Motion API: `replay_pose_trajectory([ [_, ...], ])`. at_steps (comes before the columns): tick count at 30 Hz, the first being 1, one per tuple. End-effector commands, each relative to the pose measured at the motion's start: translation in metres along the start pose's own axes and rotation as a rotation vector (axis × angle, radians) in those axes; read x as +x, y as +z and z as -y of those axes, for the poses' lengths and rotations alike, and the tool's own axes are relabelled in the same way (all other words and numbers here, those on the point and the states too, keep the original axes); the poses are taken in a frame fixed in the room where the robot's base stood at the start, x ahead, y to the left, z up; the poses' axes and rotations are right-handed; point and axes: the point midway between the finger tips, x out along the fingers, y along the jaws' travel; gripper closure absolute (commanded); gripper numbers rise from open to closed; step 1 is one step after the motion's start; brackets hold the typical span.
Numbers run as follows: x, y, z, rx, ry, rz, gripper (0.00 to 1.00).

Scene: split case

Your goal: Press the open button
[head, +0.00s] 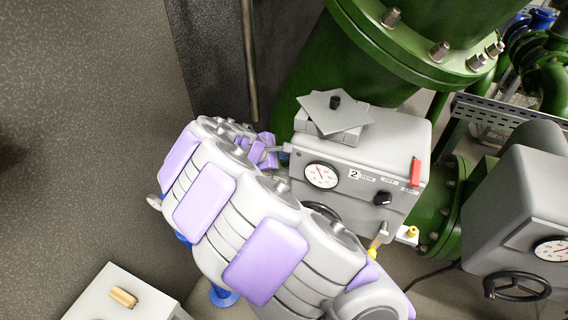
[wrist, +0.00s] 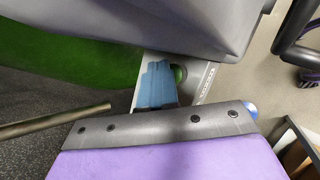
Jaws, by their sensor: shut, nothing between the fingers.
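In the wrist view a pale panel (wrist: 200,82) with small lettering sits under the edge of a grey housing. A round green button (wrist: 180,74) on it is partly hidden behind the blue-grey tip of my gripper (wrist: 158,84). The tip is right beside the button in the picture; I cannot tell whether it touches. The lettering is too small to read. In the head view my gripper (head: 276,149) is at the left side of the grey valve box (head: 350,152), shut and empty. No button marked open can be read there.
The valve box carries a gauge (head: 321,174), a black knob (head: 383,198) and a red lever (head: 415,172). A large green pipe (head: 330,65) stands behind. A second grey box (head: 525,200) with a handwheel (head: 517,286) is at right. A bare rod (head: 249,60) hangs near the wall.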

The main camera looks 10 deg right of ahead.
Motion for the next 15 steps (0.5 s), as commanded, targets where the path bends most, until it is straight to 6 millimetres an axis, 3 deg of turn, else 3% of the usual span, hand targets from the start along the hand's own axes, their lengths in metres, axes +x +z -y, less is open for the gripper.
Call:
replay_pose_trajectory([
  [15, 0.0047, 0.0007, 0.0028, 0.0, -0.002, 0.0, 1.0],
])
